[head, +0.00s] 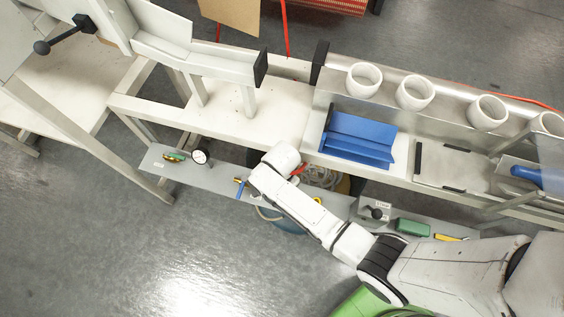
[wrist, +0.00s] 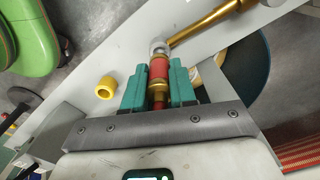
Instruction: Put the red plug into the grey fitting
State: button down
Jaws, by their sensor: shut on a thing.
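In the wrist view my gripper (wrist: 158,78) has its two teal fingers shut on the red plug (wrist: 159,68), which has a red body and brass bands. The plug points up the picture, in line with the fingers. Just beyond its far end is a small grey ring-shaped fitting (wrist: 158,46), beside a brass rod. The plug's end appears to meet the fitting; I cannot tell whether it is touching or inside. In the head view my arm hides the gripper, and only a small red bit shows by the wrist.
The wrist view shows the brass rod (wrist: 205,24) and a yellow cap (wrist: 106,88) on the grey shelf. In the head view the narrow shelf (head: 215,177) holds a round gauge (head: 200,157) and small parts. A white bench with a blue tray (head: 357,140) stands behind.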

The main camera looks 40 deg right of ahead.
jog(key=shift+f+b, duration=0.95)
jog(key=shift+f, duration=0.3)
dwell(0.5)
jog(key=c, duration=0.8)
grip_release()
notch_tip(320, 180, up, 11)
jog(key=shift+f+p, duration=0.1)
jog(key=shift+p, duration=0.5)
jog(key=s+d+r+n, duration=0.2)
jog(key=s+r+n, duration=0.1)
jog(key=s+n, duration=0.2)
jog(key=s+d+r+n, duration=0.3)
jog(key=s+r+n, duration=0.1)
jog(key=s+n, duration=0.1)
jog(key=s+d+r+n+t, duration=0.1)
jog(key=s+d+r+n, duration=0.1)
jog(key=s+n, duration=0.3)
jog(key=shift+s+d+r, duration=0.4)
jog(key=shift+s+r, duration=0.35)
jog(key=shift+r, duration=0.05)
